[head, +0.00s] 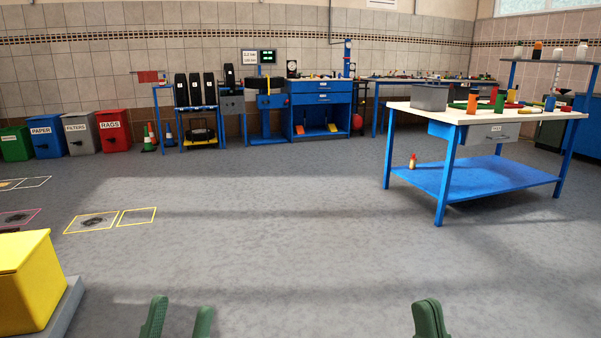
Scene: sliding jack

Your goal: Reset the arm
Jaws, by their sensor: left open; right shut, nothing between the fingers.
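My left gripper (178,322) shows at the bottom edge of the head view, left of the middle. Its two green fingers stand apart with bare floor between them, so it is open and empty. My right gripper (429,318) shows at the bottom edge, right of the middle. Its green fingers are together and hold nothing. Both point forward over the grey floor (290,240). The rest of both arms is out of view below. No jack can be made out in this view.
A yellow box (30,280) on a grey base stands close at the left. A blue workbench (470,180) with bottles and tools stands at the right. Labelled bins (113,130), a tyre rack (197,112) and a blue cabinet (322,108) line the back wall. The middle floor is clear.

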